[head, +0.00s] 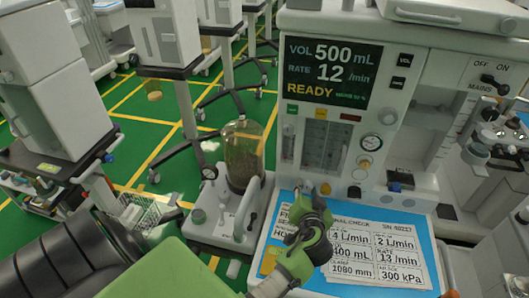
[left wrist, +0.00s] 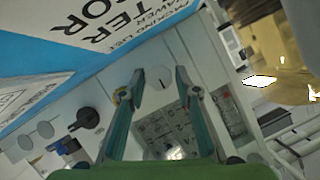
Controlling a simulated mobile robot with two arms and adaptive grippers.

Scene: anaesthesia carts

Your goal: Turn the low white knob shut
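In the head view my left gripper (head: 317,212) is low in front of the anaesthesia machine (head: 410,128), over the printed card. The white knob is hard to make out there, close to the gripper. My right gripper does not show.
A blue-edged card (head: 375,245) with printed values lies below the machine's front. A clear canister (head: 243,155) stands left of my gripper. The machine's screen (head: 330,72) reads READY. Other carts (head: 55,90) stand at the left on green floor.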

